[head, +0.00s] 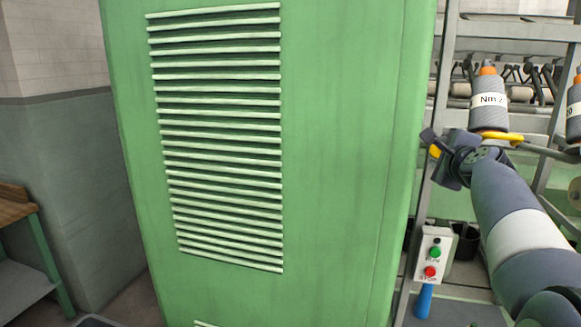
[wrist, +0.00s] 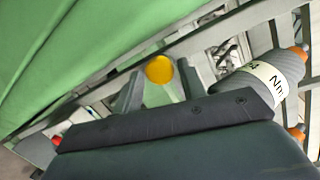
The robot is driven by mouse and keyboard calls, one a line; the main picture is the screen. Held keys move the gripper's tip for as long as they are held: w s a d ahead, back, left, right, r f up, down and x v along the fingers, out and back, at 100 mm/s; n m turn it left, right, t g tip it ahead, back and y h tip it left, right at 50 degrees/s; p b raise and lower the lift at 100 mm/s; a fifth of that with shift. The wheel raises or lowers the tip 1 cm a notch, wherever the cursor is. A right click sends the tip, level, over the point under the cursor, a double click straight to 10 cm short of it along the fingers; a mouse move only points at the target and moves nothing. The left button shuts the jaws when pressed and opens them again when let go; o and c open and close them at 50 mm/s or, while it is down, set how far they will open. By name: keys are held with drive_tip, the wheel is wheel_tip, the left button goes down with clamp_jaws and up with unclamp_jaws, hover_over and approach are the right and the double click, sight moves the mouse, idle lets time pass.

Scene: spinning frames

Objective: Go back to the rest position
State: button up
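My gripper (head: 430,142) is at the end of my grey arm on the right of the head view, in front of the spinning frame. In the wrist view its two fingers (wrist: 160,78) stand apart, with a gap between them. A round yellow thing (wrist: 159,69) shows in that gap; it looks to be beyond the fingertips, and I see no finger touching it. A bit of yellow (head: 435,151) also shows beside the gripper in the head view. The rest position itself is not marked in either view.
A grey bobbin labelled "Nm" (head: 489,103) stands on a yellow disc close to my arm. A control box (head: 433,255) with green and red buttons hangs below. A large green louvred cabinet (head: 340,150) fills the middle. A bench (head: 30,245) is at the far left.

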drive_tip(key=m, duration=0.1)
drive_tip(key=m+b, duration=0.1)
drive_tip(key=m, duration=0.1)
drive_tip(key=m+t+b, duration=0.1)
drive_tip(key=m, duration=0.1)
drive_tip(key=shift+d+f+y, duration=0.1)
drive_tip(key=shift+f+y, duration=0.2)
drive_tip(key=shift+y, duration=0.1)
drive_tip(key=m+b, duration=0.1)
drive_tip(key=m, duration=0.2)
drive_tip(key=shift+m+t+b, duration=0.3)
drive_tip(key=shift+m+t, duration=0.1)
drive_tip(key=shift+r, duration=0.1)
